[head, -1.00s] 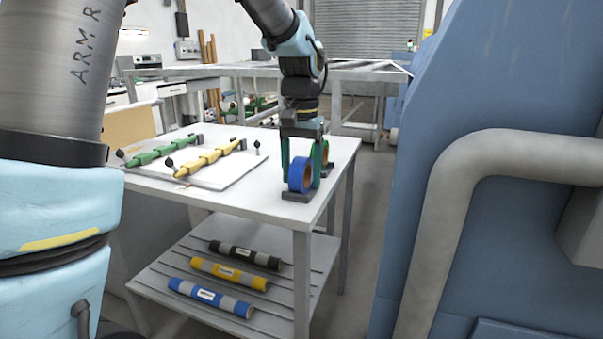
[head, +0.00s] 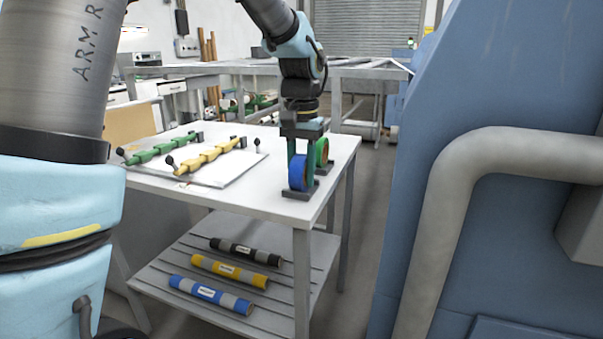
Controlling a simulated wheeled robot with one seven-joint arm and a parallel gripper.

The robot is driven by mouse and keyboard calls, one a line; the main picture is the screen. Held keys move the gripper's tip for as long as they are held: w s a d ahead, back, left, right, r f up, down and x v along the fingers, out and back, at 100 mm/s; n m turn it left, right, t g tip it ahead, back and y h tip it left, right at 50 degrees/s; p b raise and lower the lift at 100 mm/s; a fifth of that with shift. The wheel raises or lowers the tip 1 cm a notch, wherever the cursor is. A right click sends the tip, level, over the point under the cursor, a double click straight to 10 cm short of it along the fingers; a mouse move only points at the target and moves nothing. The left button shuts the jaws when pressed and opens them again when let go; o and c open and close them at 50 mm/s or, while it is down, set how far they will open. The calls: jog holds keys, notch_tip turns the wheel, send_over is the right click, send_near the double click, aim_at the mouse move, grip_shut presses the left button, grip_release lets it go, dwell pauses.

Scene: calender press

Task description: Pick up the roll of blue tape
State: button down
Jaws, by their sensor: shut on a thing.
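The roll of blue tape (head: 297,173) stands upright on a dark holder (head: 297,194) near the front right corner of the white table. My gripper (head: 301,162) points straight down over it, with its green fingers shut on the roll from either side. The roll still appears to sit at the holder, and I cannot see any gap beneath it. The fingers partly hide the roll's back and side.
A roll of green tape (head: 322,153) stands close behind the blue one. A white board (head: 232,176) with green and yellow rods lies on the table's left. Striped rolls lie on the lower shelf (head: 190,263). A large blue machine (head: 500,230) fills the right side.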

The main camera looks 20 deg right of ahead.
dwell(0.3)
notch_tip(320, 180, up, 10)
jog(key=shift+b, duration=0.35)
jog(key=c, duration=1.1)
grip_release()
grip_shut()
jog(key=shift+w, duration=0.15)
